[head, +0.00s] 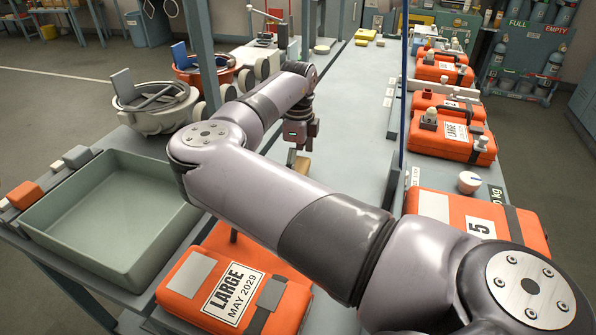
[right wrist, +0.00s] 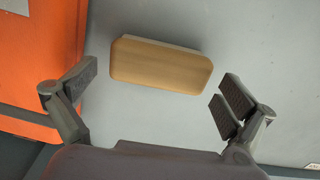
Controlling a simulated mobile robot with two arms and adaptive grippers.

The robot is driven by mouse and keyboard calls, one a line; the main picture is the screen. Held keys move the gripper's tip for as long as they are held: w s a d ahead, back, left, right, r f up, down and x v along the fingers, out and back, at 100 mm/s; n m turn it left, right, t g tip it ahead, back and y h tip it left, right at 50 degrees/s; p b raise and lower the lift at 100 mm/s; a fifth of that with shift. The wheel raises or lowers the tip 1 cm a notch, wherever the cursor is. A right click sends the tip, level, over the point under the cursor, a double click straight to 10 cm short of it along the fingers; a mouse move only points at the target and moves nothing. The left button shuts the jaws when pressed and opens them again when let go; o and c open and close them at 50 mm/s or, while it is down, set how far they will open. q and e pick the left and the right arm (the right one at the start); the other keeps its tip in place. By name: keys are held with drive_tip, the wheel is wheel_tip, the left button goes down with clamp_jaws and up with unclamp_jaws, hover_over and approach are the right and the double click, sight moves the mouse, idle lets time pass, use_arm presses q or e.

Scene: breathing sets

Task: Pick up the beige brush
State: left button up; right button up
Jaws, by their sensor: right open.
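The beige brush (head: 303,164) lies on the grey table in the middle of the head view, partly hidden by my right arm. In the right wrist view the brush (right wrist: 160,66) is a tan block with rounded corners and a pale strip along its far edge. My right gripper (head: 300,132) is above it and beyond it in the head view. In the right wrist view my right gripper (right wrist: 158,88) has its fingers spread wide, with the brush between and slightly beyond them. Nothing is held. My left gripper is not in view.
An orange LARGE case (head: 236,297) stands close to the brush's left; orange shows at the right wrist view's left edge (right wrist: 40,50). A green tray (head: 110,215) is at left. Orange case 5 (head: 440,207) and several others line the right. The table beyond (head: 352,110) is clear.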

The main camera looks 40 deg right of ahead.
wheel_tip(320, 180, down, 3)
drive_tip(key=shift+r, duration=0.2)
drive_tip(key=shift+c, duration=0.5)
drive_tip(key=shift+r, duration=0.1)
drive_tip(key=c, duration=0.8)
